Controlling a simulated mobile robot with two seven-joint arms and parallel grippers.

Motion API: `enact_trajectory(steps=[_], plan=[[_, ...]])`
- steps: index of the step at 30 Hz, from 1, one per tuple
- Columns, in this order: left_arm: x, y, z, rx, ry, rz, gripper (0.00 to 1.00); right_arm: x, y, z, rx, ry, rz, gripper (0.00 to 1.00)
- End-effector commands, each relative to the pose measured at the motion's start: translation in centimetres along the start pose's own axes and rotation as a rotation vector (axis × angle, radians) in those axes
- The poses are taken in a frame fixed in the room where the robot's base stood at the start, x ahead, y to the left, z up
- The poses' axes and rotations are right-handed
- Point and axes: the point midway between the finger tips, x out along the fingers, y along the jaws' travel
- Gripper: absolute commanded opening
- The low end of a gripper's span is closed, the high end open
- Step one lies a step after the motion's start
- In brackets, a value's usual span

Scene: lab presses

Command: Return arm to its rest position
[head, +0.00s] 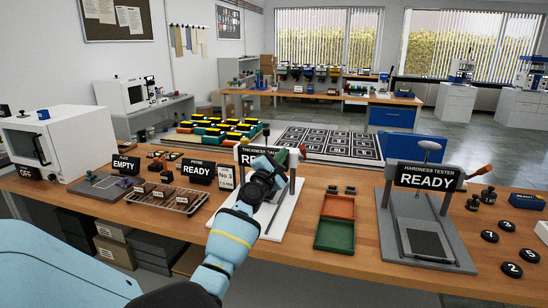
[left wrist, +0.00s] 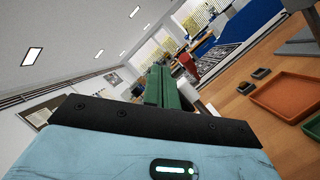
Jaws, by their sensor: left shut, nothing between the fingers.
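My left arm (head: 232,236) comes in from the lower left in the head view and reaches over the front of the wooden bench. Its gripper (head: 282,157) is in front of the thickness gauge, hiding part of the gauge's sign (head: 246,156) and frame. The green fingers (left wrist: 161,87) are together in the left wrist view, with nothing seen between them. I cannot tell whether the gripper touches the gauge. My right gripper is not in view.
The hardness tester (head: 428,205) stands to the right, with orange (head: 338,207) and green (head: 334,236) trays between it and the gauge. A wire rack of brown blocks (head: 166,197) and a white oven (head: 62,146) are left. The bench's front edge is below my gripper.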

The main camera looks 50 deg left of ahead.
Motion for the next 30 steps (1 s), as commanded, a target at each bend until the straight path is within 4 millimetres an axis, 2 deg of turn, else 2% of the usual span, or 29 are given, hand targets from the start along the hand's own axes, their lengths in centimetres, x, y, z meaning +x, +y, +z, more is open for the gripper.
enact_trajectory(steps=[21, 23, 26, 30], plan=[[-0.2, -0.5, 0.2, 0.012, -0.001, -0.01, 0.0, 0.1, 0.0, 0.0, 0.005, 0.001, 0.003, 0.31], [-0.7, -1.5, 0.2, 0.044, -0.004, -0.029, 0.0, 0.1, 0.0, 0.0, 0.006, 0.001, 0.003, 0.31], [-2.6, -5.0, 0.3, 0.163, -0.016, -0.097, 0.0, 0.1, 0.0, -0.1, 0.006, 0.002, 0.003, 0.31], [-7.5, -12.2, 0.6, 0.421, -0.066, -0.237, 0.0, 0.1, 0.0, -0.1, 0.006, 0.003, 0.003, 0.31]])
